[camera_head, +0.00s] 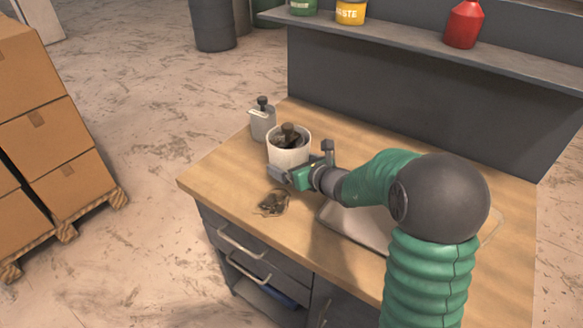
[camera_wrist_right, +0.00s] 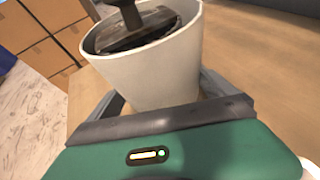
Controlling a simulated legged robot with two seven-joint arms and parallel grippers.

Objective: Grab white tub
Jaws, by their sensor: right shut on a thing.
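The white tub (camera_head: 288,157) stands upright near the far left part of the wooden workbench (camera_head: 225,180). A dark object with a knob (camera_head: 289,133) sits inside it. My right gripper (camera_head: 301,165) is at the tub's near right side, shut on it. In the right wrist view the tub (camera_wrist_right: 155,75) fills the space between the two fingers (camera_wrist_right: 160,105), and the dark object shows at its open top. The fingertips are hidden behind the tub. My left gripper is in neither view.
A pale bottle with a dark cap (camera_head: 263,120) stands close behind the tub. A light tray (camera_head: 350,226) is under my right arm. A shelf (camera_head: 400,38) with containers is behind. Stacked boxes (camera_head: 45,140) stand left.

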